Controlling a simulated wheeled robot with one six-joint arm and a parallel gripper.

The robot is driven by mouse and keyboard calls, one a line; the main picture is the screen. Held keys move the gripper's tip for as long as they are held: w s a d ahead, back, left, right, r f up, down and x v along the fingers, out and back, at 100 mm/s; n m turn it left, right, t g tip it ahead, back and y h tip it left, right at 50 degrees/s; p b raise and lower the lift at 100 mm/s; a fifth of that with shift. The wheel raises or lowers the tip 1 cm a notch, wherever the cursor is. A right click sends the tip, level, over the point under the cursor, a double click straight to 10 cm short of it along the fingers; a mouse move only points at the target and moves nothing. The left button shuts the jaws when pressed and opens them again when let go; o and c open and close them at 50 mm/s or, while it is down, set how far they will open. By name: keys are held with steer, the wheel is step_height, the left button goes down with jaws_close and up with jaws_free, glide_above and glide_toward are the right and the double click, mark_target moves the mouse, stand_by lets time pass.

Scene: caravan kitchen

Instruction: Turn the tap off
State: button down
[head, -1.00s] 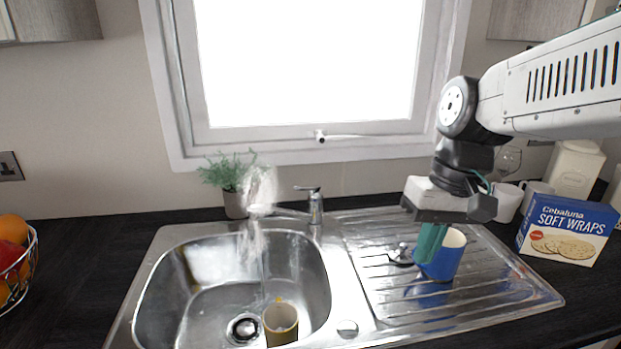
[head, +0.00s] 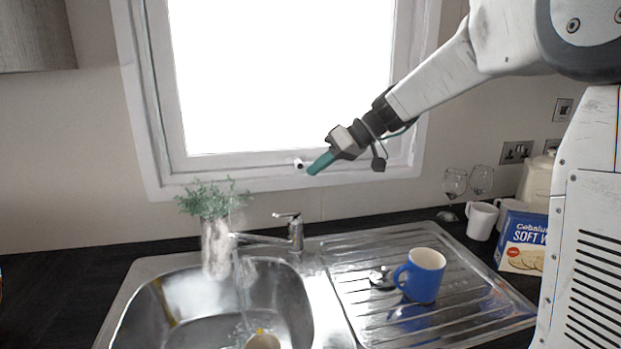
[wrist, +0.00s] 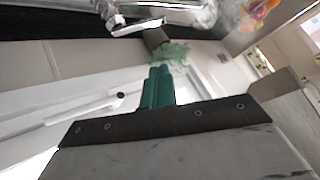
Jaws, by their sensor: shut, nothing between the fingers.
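The chrome tap (head: 296,234) stands behind the sink, its spout reaching left over the basin. Its lever (head: 287,215) sits on top, pointing left. A stream of water (head: 241,285) runs from the spout into the steel sink (head: 190,312). My gripper (head: 312,170) is shut and empty, in front of the window's lower frame, above and slightly right of the tap, not touching it. In the wrist view, the shut green fingers (wrist: 158,72) point toward the plant, and the tap (wrist: 165,10) shows at the top edge.
A potted plant (head: 213,205) stands left of the tap, behind the spout. A blue mug (head: 423,276) stands on the draining board (head: 345,250). A yellow cup (head: 263,341) is in the basin.

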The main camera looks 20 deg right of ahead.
glide_above(288, 214)
steer(key=d, duration=0.2)
step_height(288, 214, down, 5)
steer(key=f, duration=0.1)
steer(key=a+f, duration=0.1)
steer(key=s+f, duration=0.1)
steer(key=f, duration=0.1)
steer(key=shift+a, duration=0.35)
steer(key=shift+d+f, duration=0.1)
